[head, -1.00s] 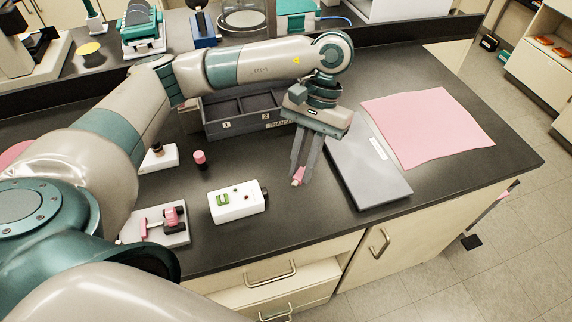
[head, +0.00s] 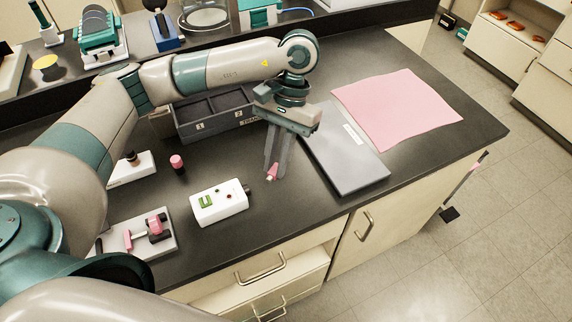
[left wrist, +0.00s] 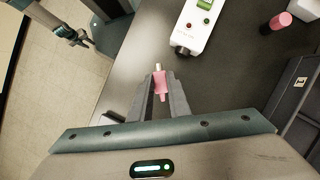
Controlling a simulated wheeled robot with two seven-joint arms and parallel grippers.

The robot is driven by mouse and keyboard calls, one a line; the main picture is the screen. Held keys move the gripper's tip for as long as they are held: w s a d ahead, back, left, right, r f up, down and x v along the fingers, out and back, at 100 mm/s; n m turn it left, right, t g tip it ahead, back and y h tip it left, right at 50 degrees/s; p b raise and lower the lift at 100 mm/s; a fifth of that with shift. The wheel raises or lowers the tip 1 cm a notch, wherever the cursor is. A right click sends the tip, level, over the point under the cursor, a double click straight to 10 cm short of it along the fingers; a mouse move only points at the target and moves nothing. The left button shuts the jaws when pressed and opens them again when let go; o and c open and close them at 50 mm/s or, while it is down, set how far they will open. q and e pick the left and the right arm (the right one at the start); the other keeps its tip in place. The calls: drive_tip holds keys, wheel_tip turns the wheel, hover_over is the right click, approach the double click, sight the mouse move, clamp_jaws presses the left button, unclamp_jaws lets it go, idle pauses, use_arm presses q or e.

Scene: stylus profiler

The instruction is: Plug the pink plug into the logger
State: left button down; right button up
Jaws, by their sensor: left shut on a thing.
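The pink plug (head: 272,172) is between the fingertips of my left gripper (head: 272,164), which is shut on it above the dark bench. In the left wrist view the plug (left wrist: 160,84) has a pale tip pointing away from the palm. The white logger (head: 219,203), with a green part and small red and dark spots on top, lies on the bench left of the gripper. Its dark end faces the gripper side. The logger (left wrist: 195,25) also shows ahead of the fingers, apart from the plug. My right gripper (left wrist: 78,36) shows small at upper left; its jaw state is unclear.
A grey flat slab (head: 345,155) lies just right of the gripper, a pink sheet (head: 395,110) beyond. A grey compartment tray (head: 212,127) stands behind. A pink-topped cylinder (head: 177,163) and a plate with a pink-and-black fixture (head: 150,240) are to the left.

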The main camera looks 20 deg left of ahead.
sight(274, 166)
use_arm(q)
drive_tip(key=f+m, duration=0.1)
drive_tip(key=w+f+m+y, duration=0.1)
drive_tip(key=m, duration=0.1)
drive_tip(key=w+d+f+m+p, duration=0.1)
drive_tip(key=f, duration=0.1)
drive_tip(key=shift+w+m+t+y, duration=0.2)
drive_tip(key=shift+m+t+y, duration=0.1)
drive_tip(key=shift+m+y, duration=0.1)
drive_tip(key=shift+w+f+m+y, duration=0.35)
drive_tip(key=shift+f+m, duration=0.3)
drive_tip(key=shift+m, duration=0.15)
drive_tip(key=shift+f+b, duration=0.1)
drive_tip(key=shift+b, duration=0.55)
drive_tip(key=shift+s+a, duration=0.15)
drive_tip(key=shift+s, duration=0.1)
drive_tip(key=shift+s+a+b, duration=0.5)
drive_tip(key=shift+s+a, duration=0.65)
drive_tip(key=shift+s, duration=0.2)
drive_tip(key=shift+s+a, duration=0.25)
drive_tip(key=shift+s, duration=0.1)
